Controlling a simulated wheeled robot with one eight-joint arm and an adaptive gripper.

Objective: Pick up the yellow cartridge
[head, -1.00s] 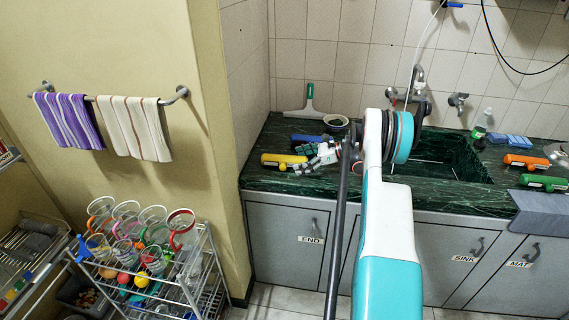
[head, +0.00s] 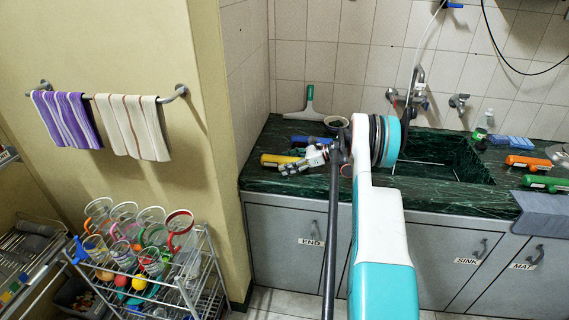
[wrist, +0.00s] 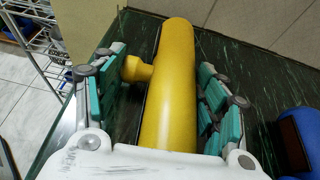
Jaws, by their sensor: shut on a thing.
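The yellow cartridge (head: 274,159) lies on the dark green counter (head: 262,181) at its left end. In the wrist view the cartridge (wrist: 172,90) runs lengthwise between the finger pads, with its short side stub pointing left. My gripper (head: 290,170) is at the cartridge and partly covers it in the head view. In the wrist view my gripper (wrist: 160,72) has one finger on each side and is shut on it, the left pads near the stub. Whether the cartridge is clear of the counter cannot be told.
A blue cartridge (head: 308,140) lies close behind and also shows in the wrist view (wrist: 302,140). Orange (head: 527,162) and green (head: 546,183) cartridges lie right of the sink (head: 450,155).

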